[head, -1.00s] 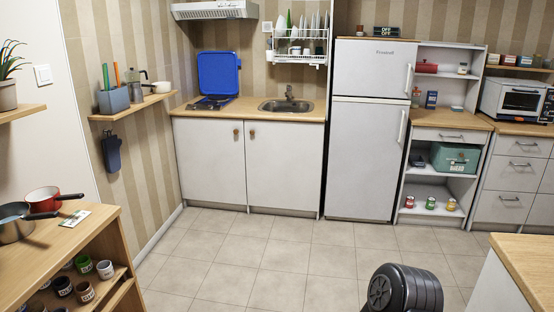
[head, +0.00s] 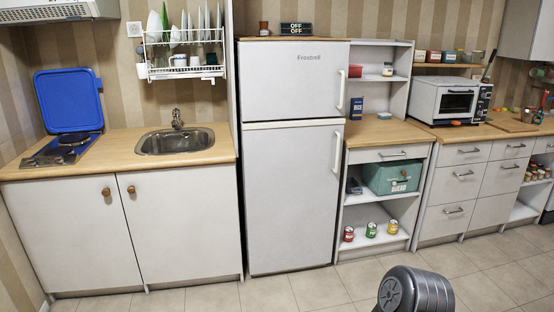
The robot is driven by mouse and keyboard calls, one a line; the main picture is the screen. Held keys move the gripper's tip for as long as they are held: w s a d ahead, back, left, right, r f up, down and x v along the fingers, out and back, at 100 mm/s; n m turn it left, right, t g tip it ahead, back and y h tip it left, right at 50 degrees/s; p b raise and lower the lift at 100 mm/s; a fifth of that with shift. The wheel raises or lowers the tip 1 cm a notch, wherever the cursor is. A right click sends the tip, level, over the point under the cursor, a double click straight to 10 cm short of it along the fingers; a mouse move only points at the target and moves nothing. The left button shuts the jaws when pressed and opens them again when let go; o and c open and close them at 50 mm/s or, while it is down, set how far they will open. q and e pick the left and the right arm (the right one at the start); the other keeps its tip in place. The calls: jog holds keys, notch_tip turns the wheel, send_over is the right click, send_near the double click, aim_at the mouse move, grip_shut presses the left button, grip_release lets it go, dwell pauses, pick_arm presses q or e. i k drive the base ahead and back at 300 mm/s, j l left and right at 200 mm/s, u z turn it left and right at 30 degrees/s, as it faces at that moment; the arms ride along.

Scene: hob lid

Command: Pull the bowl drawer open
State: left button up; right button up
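Several drawers show to the right of the fridge, all shut, and I cannot tell which is the bowl drawer. One wide white drawer (head: 390,154) with a metal handle sits above the open shelves beside the fridge. Under the toaster oven, a stack has a top drawer (head: 466,153), a middle drawer (head: 461,184) and a bottom drawer (head: 456,213). Another column of drawers (head: 512,150) stands to its right. No drawer's inside is visible. Neither gripper is in view; only a dark rounded part of my own arm shows at the bottom.
A white fridge (head: 294,190) stands in the middle. A toaster oven (head: 446,101) sits on the right counter, and a green bread bin (head: 393,177) on the shelf. A blue hob lid (head: 69,99) stands raised at left. The tiled floor (head: 300,292) in front is clear.

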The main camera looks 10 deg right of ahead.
aim_at(450, 185)
jog(key=i+z, duration=0.3)
jog(key=i, duration=0.15)
jog(key=i+z, duration=0.3)
jog(key=i, duration=0.2)
jog(key=i+j+z, duration=0.1)
jog(key=i+z, duration=0.2)
jog(key=i, duration=0.15)
jog(key=i+j+z, duration=0.3)
jog(key=i, duration=0.15)
jog(key=i+l+z, duration=0.2)
jog(key=i+z, duration=0.15)
jog(key=i, duration=0.15)
jog(key=i+z, duration=0.35)
jog(key=i, duration=0.15)
jog(key=i+z, duration=0.3)
jog(key=i, duration=0.25)
jog(key=i+j, duration=0.1)
jog(key=i, duration=0.8)
jog(key=i+j, duration=0.1)
jog(key=i, duration=0.8)
jog(key=l+z, duration=0.05)
